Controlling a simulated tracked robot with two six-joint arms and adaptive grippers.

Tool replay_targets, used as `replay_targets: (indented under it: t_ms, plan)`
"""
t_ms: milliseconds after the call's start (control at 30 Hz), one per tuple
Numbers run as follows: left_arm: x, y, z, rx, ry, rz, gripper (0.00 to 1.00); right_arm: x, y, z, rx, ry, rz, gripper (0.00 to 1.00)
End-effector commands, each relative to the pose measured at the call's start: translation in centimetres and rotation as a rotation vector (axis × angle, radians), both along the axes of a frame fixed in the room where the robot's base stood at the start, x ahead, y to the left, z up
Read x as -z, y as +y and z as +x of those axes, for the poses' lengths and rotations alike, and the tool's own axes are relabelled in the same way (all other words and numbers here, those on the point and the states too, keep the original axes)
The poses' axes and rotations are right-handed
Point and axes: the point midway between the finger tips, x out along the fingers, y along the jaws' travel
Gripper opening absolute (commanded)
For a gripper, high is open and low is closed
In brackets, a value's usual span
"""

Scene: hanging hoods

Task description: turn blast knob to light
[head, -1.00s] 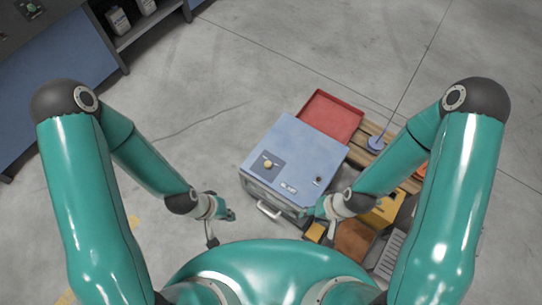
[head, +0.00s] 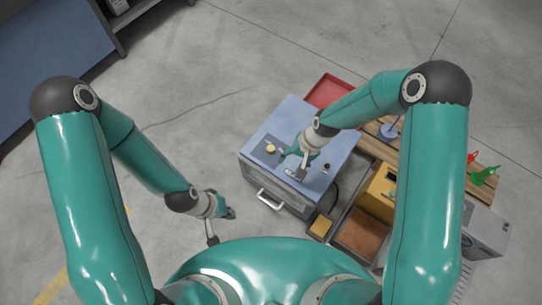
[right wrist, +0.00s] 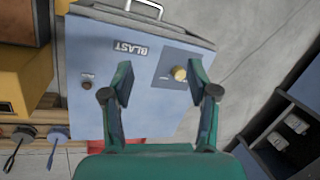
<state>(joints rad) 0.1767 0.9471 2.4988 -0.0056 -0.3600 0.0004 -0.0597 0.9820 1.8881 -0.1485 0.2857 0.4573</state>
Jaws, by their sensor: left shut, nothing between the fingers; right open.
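The blue cabinet (head: 318,131) stands on the floor in front of me. On its top is a dark panel with a yellow knob (head: 270,149). In the right wrist view the knob (right wrist: 180,74) shows beside the right-hand finger, next to a BLAST label (right wrist: 130,48). My right gripper (head: 288,163) is above the cabinet top, near the knob; in the right wrist view the gripper (right wrist: 162,85) is open and empty. My left gripper (head: 221,222) is shut and empty, left of the cabinet. The knob's markings are too small to read.
A small dark button (right wrist: 88,85) sits on the cabinet top. A front handle (head: 268,199) sticks out toward me. A red tray (head: 328,89), a wooden bench (head: 375,146) and a yellow box (head: 379,190) crowd the right side.

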Motion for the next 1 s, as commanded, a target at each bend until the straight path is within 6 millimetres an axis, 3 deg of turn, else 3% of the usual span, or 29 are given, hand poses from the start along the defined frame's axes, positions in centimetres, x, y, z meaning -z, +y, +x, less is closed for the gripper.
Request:
replay_targets:
  t_ms: [33,100,300,400,533,733,867,1000]
  plan:
    - [3.4,0.0,0.0,0.0,0.0,0.0,0.0,2.2,0.8,2.0,0.005,-0.004,-0.016,0.59]
    - [5.6,0.0,0.0,0.0,0.0,0.0,0.0,2.8,1.7,4.3,0.026,0.005,-0.044,0.59]
    - [11.5,0.0,0.0,0.0,0.0,0.0,0.0,2.8,4.0,9.5,0.111,0.016,-0.141,0.59]
    - [13.8,0.0,0.0,0.0,0.0,0.0,0.0,2.1,4.9,11.2,0.162,0.015,-0.185,0.59]
    - [15.7,0.0,0.0,0.0,-0.001,0.0,0.0,0.9,5.6,12.4,0.22,0.013,-0.228,0.59]
    - [16.7,0.0,0.0,0.0,-0.001,0.0,0.0,0.0,6.0,12.9,0.265,0.012,-0.258,0.59]
    - [17.0,0.0,0.0,0.0,-0.001,0.0,0.0,0.8,6.1,12.9,0.27,0.015,-0.262,0.59]
    - [17.7,0.0,0.0,0.0,-0.001,0.0,0.0,2.9,6.1,12.9,0.269,0.017,-0.262,0.59]
